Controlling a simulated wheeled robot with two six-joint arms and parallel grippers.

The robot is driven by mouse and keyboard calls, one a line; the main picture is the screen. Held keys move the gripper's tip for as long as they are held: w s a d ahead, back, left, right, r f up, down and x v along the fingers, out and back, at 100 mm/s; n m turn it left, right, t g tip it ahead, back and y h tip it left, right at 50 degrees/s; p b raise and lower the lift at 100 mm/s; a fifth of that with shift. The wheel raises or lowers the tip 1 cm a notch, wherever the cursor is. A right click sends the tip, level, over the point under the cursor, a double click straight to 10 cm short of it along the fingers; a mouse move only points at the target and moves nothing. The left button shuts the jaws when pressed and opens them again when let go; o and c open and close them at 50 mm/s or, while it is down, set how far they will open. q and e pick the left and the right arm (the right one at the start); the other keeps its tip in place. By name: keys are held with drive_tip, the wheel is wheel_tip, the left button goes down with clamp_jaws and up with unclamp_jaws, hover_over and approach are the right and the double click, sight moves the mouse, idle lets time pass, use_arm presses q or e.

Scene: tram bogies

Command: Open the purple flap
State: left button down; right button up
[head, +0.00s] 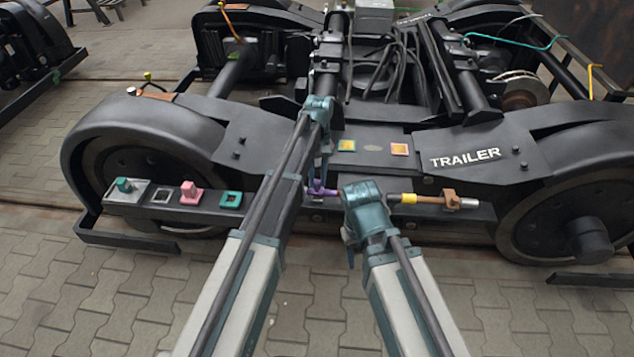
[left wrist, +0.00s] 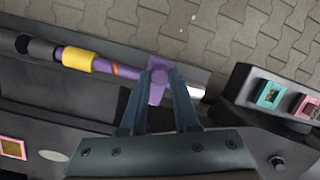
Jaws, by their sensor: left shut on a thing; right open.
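The purple flap (head: 321,190) is a small purple piece at the front of the black bogie, low on its side ledge. In the left wrist view the flap (left wrist: 158,84) sits between my left gripper's two fingers, at the end of a purple rod (left wrist: 112,70) with an orange ring and a yellow band. My left gripper (head: 320,174) reaches down from above and is shut on the flap. The flap's angle is hard to tell. My right gripper (head: 360,208) is just right of the flap in the head view, open; its fingers are mostly hidden.
On the ledge left of the flap are a teal knob (head: 124,185), a pink block (head: 191,192) and a teal square (head: 230,199). To the right are a yellow band (head: 408,198) and a brown fitting (head: 450,200). Paved floor in front is clear.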

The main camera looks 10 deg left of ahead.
use_arm(q)
drive_tip(key=shift+w+r+g, duration=0.25)
drive_tip(key=shift+w+g, duration=0.3)
drive_tip(key=shift+g, duration=0.15)
drive_tip(key=shift+s, duration=0.1)
drive_tip(key=c, duration=0.6)
unclamp_jaws()
drive_tip(key=shift+c, duration=0.2)
drive_tip(key=shift+r, duration=0.15)
drive_tip(key=p+v, duration=1.2)
drive_tip(key=v, duration=0.1)
drive_tip(key=shift+w+r+p, duration=0.3)
drive_tip(key=shift+p, duration=0.05)
drive_tip(key=shift+f, duration=0.1)
